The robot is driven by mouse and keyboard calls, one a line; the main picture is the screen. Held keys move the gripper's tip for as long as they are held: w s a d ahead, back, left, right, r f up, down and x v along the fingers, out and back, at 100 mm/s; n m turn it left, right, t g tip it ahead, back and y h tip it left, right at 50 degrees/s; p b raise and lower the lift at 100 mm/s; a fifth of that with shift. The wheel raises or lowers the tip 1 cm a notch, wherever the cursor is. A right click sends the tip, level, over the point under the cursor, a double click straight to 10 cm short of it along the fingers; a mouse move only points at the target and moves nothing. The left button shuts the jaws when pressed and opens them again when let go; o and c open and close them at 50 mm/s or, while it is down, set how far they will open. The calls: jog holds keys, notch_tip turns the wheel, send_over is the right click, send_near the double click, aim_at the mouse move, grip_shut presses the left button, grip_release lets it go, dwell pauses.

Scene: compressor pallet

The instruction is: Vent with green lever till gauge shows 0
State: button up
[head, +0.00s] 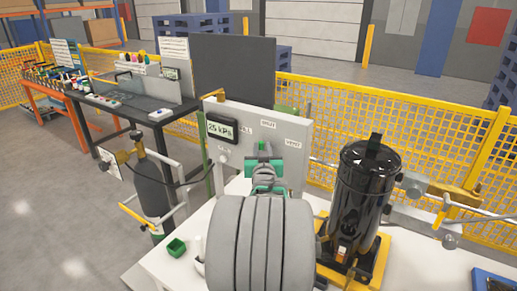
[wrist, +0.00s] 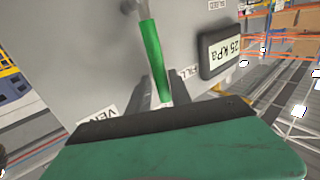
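The green lever (wrist: 152,60) shows in the wrist view, running down the picture from its pivot on a grey panel (wrist: 90,50). Its free end lies between the two dark fingers of my gripper (wrist: 163,82). Whether the fingers press on it is not clear. The labels SHUT (head: 268,125) and VENT (head: 292,144) are on the panel; FILL is partly covered.
A black cylinder (head: 365,190) stands on a yellow base at the right of the white table (head: 440,262). A dark gas bottle (head: 150,185) stands left of the panel. Yellow mesh fencing (head: 350,110) runs behind.

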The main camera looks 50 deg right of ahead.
jog(key=shift+w, duration=0.15)
jog(key=shift+c, duration=0.3)
grip_shut()
dwell(1.0)
